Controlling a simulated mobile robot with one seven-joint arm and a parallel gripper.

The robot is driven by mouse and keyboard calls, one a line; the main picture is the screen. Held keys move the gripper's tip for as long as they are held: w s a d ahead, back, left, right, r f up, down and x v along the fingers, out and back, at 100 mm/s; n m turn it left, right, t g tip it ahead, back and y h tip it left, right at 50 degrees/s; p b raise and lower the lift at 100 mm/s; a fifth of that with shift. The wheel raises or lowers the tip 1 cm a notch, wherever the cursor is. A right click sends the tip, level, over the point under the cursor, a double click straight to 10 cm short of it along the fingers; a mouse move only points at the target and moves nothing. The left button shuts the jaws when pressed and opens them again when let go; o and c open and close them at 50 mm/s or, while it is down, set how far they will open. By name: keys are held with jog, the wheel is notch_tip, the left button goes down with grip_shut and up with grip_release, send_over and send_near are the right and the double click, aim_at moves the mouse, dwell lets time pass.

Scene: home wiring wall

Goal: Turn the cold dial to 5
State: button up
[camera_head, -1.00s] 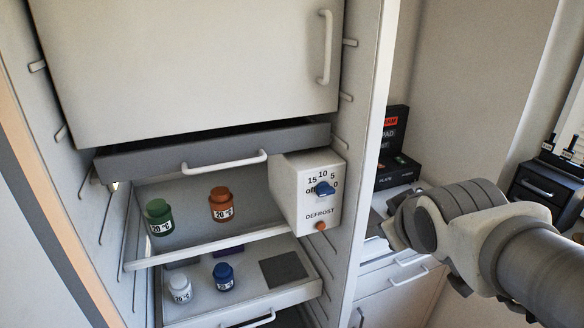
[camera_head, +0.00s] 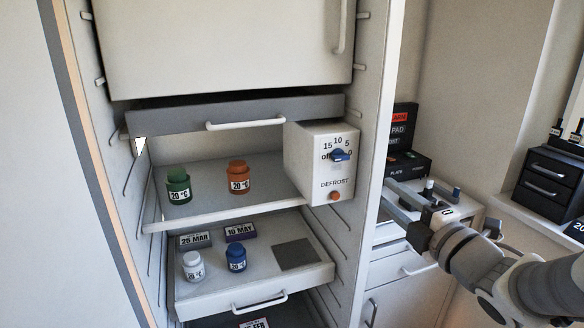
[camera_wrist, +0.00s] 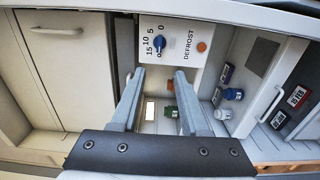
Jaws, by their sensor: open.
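The cold dial is a blue knob (camera_head: 340,155) on a white control box (camera_head: 305,170) marked DEFROST at the right of the open fridge cabinet. Its scale reads 15, 10, 5, 0 and off. The knob lies roughly level in the head view; I cannot tell which end is the pointer. The knob also shows in the wrist view (camera_wrist: 159,43), beyond the fingertips. My gripper (camera_wrist: 158,75) is open and empty, its two fingers apart and pointing towards the box. In the head view my arm is at the lower right, outside the cabinet and apart from the dial.
An orange button (camera_head: 334,196) sits below the knob. A green jar (camera_head: 178,186) and an orange jar (camera_head: 238,177) stand on the shelf left of the box. White and blue jars stand in the drawer (camera_head: 250,288) below. The cabinet's right side wall (camera_head: 385,110) stands beside the box.

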jog(key=shift+w+p, duration=0.95)
jog(key=shift+p, duration=0.55)
jog(key=p, duration=0.9)
send_near(343, 159)
jog(key=x, duration=0.8)
jog(key=shift+w+a, duration=0.1)
jog(key=shift+w, duration=0.1)
grip_shut()
